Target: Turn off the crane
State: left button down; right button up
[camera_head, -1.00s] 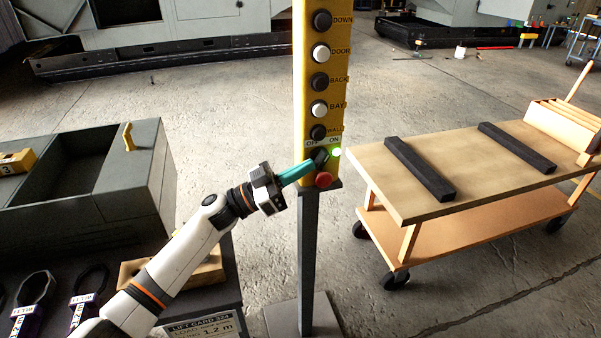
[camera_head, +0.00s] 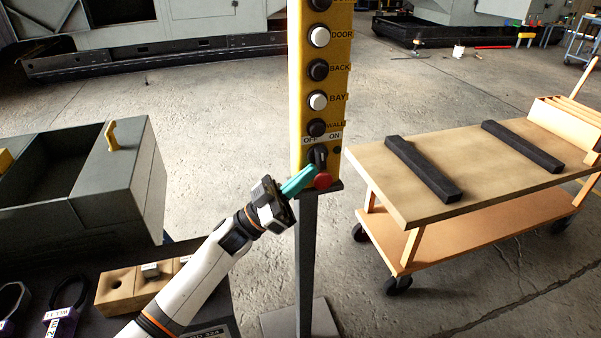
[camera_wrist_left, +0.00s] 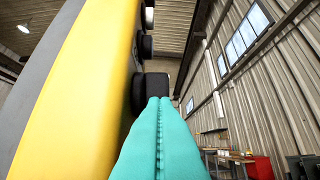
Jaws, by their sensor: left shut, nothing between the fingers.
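The crane control is a yellow pendant box (camera_head: 297,100) on a grey post, with a column of black and white buttons. At its bottom, under the OFF and ON labels, is a black selector knob (camera_head: 318,157), which looks roughly upright. A red button (camera_head: 322,181) is just below it. No green light shows beside the knob. My left gripper (camera_head: 309,170) has its teal fingers shut and empty, with the tips at the knob's lower left. In the left wrist view the closed fingertips (camera_wrist_left: 160,101) are at the black knob (camera_wrist_left: 155,84); contact is unclear.
A wooden-topped cart (camera_head: 375,165) with two dark bars stands to the right. Open concrete floor lies behind the post.

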aim_at(308, 132)
pick_arm(q)
jog(key=shift+d+f, duration=0.25)
jog(key=shift+d, duration=0.1)
jog(key=shift+r, duration=0.15)
dwell(0.5)
jog(key=r, duration=0.3)
jog(key=a+r, duration=0.1)
jog(key=r, duration=0.1)
jog(key=shift+w+r, duration=0.1)
jog(key=shift+r, duration=0.3)
jog(key=r, duration=0.1)
jog(key=d+r, duration=0.1)
jog(key=r, duration=0.1)
jog(key=shift+s+d+r, duration=0.25)
jog(key=shift+d+r, duration=0.05)
jog(key=shift+r, duration=0.05)
jog(key=shift+w+r, duration=0.1)
jog(key=shift+r, duration=0.05)
jog(key=shift+w+a, duration=0.1)
jog(key=shift+a, duration=0.25)
